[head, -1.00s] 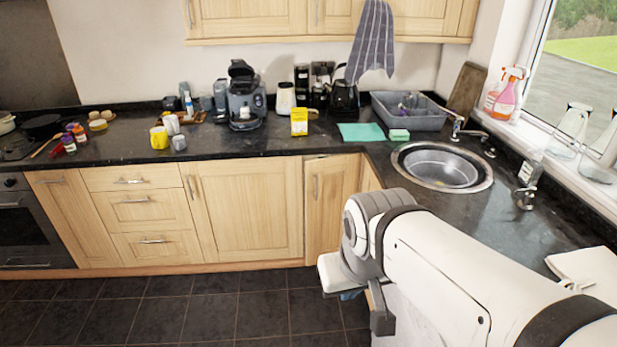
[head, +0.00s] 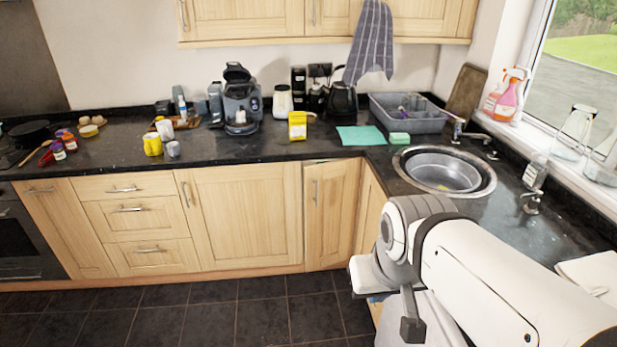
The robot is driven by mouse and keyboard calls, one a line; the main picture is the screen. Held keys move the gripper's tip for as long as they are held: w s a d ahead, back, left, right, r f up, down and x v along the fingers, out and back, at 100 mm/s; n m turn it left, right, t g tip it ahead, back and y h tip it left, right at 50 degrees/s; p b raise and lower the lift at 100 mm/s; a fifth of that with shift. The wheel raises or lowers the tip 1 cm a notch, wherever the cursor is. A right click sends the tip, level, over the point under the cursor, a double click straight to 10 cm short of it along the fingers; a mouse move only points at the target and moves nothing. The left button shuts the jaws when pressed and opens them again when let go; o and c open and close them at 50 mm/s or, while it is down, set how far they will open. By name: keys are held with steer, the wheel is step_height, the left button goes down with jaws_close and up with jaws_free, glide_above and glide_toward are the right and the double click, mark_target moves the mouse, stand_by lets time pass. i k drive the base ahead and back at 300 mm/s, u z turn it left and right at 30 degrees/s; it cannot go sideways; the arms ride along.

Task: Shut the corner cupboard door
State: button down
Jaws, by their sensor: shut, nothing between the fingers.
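The corner cupboard door (head: 331,222) is a pale wooden door below the worktop, in the inner corner left of the sink. It has an upright metal handle (head: 316,191) near its left edge. A thin dark gap shows along its slanting top edge, so it looks slightly ajar. My gripper (head: 412,328) is low at the right, at the end of my white arm, and is shut and empty. It appears in front of and to the right of the door, apart from it. My wrist and arm hide part of the gripper and the cupboards to the right.
The black worktop (head: 250,148) runs along the wall and turns right past the round sink (head: 440,172). A wide closed door (head: 246,215) and drawers (head: 135,222) are left of the corner door. The dark tiled floor (head: 220,315) is clear in front.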

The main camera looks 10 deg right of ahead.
mark_target(332, 188)
steer(key=i, duration=1.55)
steer(key=u, duration=0.05)
